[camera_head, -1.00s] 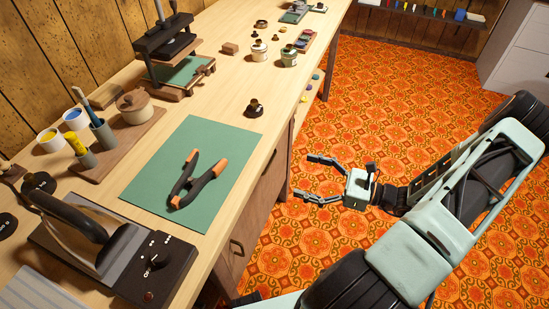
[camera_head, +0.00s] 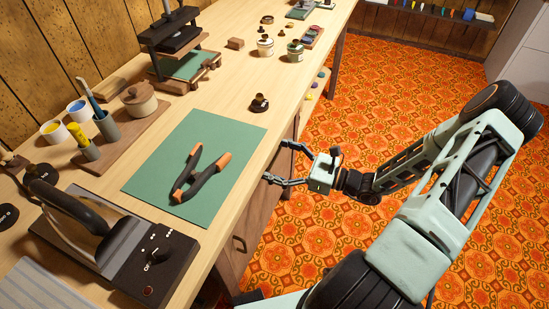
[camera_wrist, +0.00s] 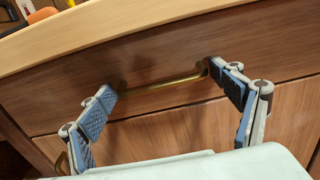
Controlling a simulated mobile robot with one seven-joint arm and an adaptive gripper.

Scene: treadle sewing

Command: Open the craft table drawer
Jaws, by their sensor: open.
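The craft table (camera_head: 255,72) has a light wooden top and brown wooden fronts below. In the wrist view its drawer (camera_wrist: 60,105) shows a brown front under the table edge, with a thin brass bar handle (camera_wrist: 165,83). The drawer looks shut. My gripper (camera_wrist: 170,85) is open, its two fingers on either side of the handle in the picture; I cannot tell whether they touch it. In the head view my gripper (camera_head: 277,162) is beside the table's right edge, fingers pointing at the front.
A heat press (camera_head: 120,245) stands at the near left. The orange patterned floor (camera_head: 400,90) is clear.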

